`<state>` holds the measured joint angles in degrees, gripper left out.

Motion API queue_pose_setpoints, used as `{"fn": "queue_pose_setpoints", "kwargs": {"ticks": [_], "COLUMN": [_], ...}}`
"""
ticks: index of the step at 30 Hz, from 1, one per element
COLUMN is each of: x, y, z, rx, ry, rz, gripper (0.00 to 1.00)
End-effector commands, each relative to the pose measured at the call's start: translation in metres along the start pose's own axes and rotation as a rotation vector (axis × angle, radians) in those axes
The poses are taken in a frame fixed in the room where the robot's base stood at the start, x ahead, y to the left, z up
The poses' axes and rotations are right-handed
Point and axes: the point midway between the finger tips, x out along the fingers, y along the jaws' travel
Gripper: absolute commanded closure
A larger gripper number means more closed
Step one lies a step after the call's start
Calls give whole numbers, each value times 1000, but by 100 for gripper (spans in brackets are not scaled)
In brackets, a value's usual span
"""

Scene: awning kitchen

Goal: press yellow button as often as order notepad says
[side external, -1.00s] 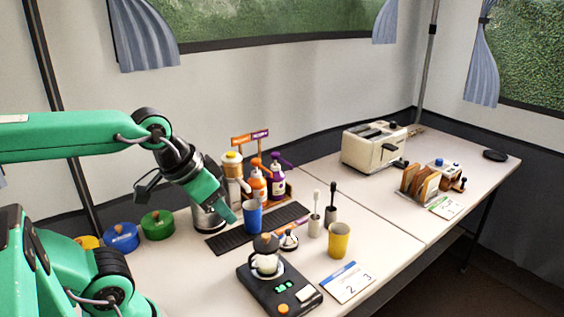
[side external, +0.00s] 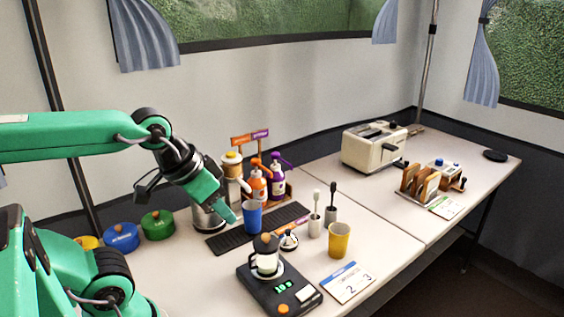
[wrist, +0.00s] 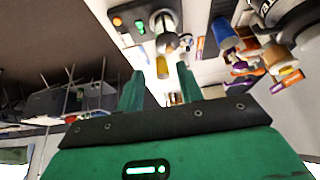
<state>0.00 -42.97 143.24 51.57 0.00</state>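My gripper (side external: 232,213) hangs over the table's left part, beside the blue cup (side external: 252,217). In the wrist view its two green fingers (wrist: 160,90) stand apart with nothing between them. A card with a blue header (side external: 349,283), probably the order notepad, lies at the front and shows a 2 and a 3; its smaller print is unreadable. The only yellow top near the pump bottles is on a pale dispenser (side external: 232,168) behind my gripper. I cannot tell whether this is the yellow button.
A black scale-like device (side external: 258,292) with an orange button bears a glass jar (side external: 265,263). A yellow cup (side external: 339,240) and two brush holders stand near it. Orange and purple pump bottles (side external: 277,188) stand behind the blue cup. A toaster (side external: 372,150) stands at the back right.

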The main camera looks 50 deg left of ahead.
Motion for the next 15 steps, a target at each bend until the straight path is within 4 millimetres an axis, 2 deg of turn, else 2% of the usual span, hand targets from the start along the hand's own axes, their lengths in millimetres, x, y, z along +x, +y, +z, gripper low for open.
{"fn": "queue_pose_setpoints", "kwargs": {"ticks": [11,15], "x": [0,0], "y": [0,0], "z": [0,0], "rx": [0,0], "ry": [0,0], "rz": [0,0], "gripper": [64,91]}}
